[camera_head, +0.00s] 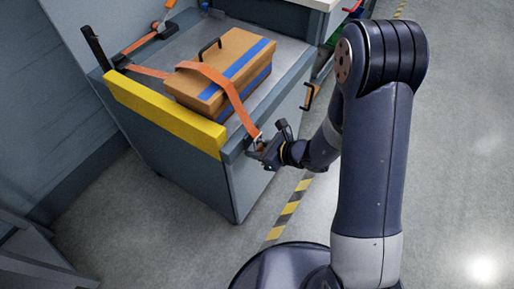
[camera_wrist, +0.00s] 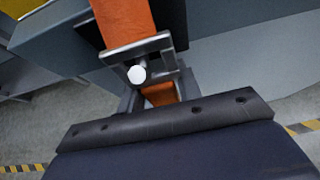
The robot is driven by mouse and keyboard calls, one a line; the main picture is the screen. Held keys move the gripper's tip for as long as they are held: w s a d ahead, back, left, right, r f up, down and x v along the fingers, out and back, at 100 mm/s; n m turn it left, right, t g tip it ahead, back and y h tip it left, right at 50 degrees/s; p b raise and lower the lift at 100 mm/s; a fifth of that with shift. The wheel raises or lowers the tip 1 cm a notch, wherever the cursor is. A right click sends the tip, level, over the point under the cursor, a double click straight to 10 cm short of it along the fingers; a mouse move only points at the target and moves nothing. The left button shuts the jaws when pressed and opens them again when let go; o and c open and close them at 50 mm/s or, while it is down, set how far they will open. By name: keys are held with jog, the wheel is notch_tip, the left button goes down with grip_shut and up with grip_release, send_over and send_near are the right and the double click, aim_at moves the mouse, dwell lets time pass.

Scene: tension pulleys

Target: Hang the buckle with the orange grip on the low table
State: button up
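The low table (camera_head: 222,139) has a grey top. An orange strap (camera_head: 228,93) runs over a brown case and down past the table's edge to a metal buckle (camera_head: 256,141). In the wrist view the buckle (camera_wrist: 140,50) is a grey metal frame on the strap (camera_wrist: 122,20), with its orange grip (camera_wrist: 160,93) below. A pale round pin end (camera_wrist: 137,74) shows at the frame; I cannot tell whether the buckle is hooked on it. My gripper (camera_head: 264,154) is at the table's side and appears shut on the orange grip, its fingers partly hidden.
The brown case (camera_head: 207,88) with blue stripes stands on the table. A yellow bumper (camera_head: 160,110) lines the table's near edge. Another strap fitting (camera_head: 165,28) is at the back. A brown handle (camera_head: 309,96) juts from the right side. The floor right of the striped line is clear.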

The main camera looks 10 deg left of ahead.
jog(key=o, duration=0.4)
jog(key=p+v, duration=0.2)
jog(key=v, duration=0.8)
jog(key=shift+s+d+r, duration=0.15)
jog(key=shift+d+r, duration=0.1)
jog(key=b+x, duration=0.2)
jog(key=x, duration=0.9)
jog(key=shift+d+f, duration=0.1)
jog(key=shift+s+r, duration=0.15)
jog(key=shift+r, duration=0.1)
jog(key=shift+d, duration=0.25)
